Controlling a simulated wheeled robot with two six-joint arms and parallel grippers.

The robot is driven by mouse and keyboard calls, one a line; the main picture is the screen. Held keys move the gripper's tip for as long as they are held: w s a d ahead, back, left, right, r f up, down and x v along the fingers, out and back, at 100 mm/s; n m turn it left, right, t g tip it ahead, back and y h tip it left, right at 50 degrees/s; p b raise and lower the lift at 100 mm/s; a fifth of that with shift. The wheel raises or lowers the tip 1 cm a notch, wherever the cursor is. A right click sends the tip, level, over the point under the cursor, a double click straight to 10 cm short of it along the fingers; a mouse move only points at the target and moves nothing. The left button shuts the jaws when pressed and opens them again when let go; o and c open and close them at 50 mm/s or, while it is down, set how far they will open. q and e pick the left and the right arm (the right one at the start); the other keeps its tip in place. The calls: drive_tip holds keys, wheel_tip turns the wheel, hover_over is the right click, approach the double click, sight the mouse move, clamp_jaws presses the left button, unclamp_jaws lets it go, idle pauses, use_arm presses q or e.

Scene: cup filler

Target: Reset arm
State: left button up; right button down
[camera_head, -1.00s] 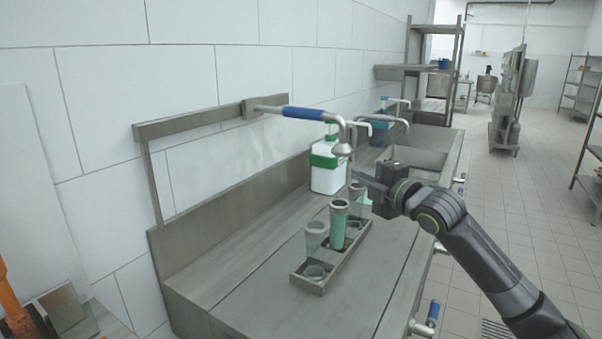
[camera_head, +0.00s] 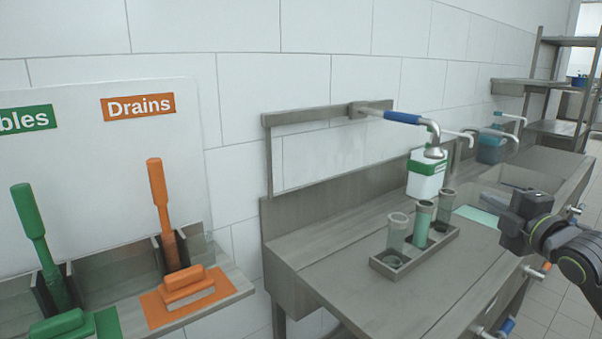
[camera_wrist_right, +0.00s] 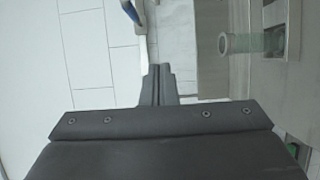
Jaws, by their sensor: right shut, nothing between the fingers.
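My right gripper (camera_head: 488,190) is at the right of the head view, beyond and to the right of the cup tray. In the right wrist view its two fingers (camera_wrist_right: 158,72) are together with nothing between them. A grey tray (camera_head: 412,264) on the steel counter holds three upright cups: a clear one (camera_head: 397,228), a green-filled one (camera_head: 423,226) and another clear one (camera_head: 446,202). The gripper is apart from the tray and cups. One cup (camera_wrist_right: 222,43) also shows in the right wrist view. My left gripper is in neither view.
At left, green (camera_head: 30,220) and orange (camera_head: 162,200) brushes stand on a shelf. The near counter (camera_head: 335,268) is clear.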

drive_tip(key=s+a+f+m+g+h, duration=0.1)
drive_tip(key=s+a+f+m+g, duration=0.3)
drive_tip(key=f, duration=0.6)
drive_tip(key=s+d+f+m+h, duration=0.1)
drive_tip(key=s+f+m, duration=0.1)
drive_tip(key=s+f, duration=0.5)
drive_tip(key=s+a+f+m+g+h, duration=0.1)
drive_tip(key=s+a+f+m+g, duration=0.15)
drive_tip(key=f, duration=0.95)
drive_tip(key=s+a+f+m+g+h, duration=0.1)
drive_tip(key=s+f+m+g, duration=0.4)
drive_tip(key=s, duration=0.8)
drive_tip(key=s+a+f+m+g+h, duration=0.1)
drive_tip(key=s+f+m+g+h, duration=0.15)
drive_tip(key=s+f+m, duration=0.85)
wheel_tip(320, 180, down, 20)
drive_tip(key=s+d+n+g+y, duration=0.1)
drive_tip(key=s+d+n, duration=0.1)
drive_tip(key=s+n, duration=0.15)
drive_tip(key=s+a+f+g, duration=0.1)
drive_tip(key=s+f, duration=1.3)
drive_tip(key=f, duration=0.2)
drive_tip(key=shift+s+a+y, duration=0.15)
drive_tip(key=shift+y, duration=0.2)
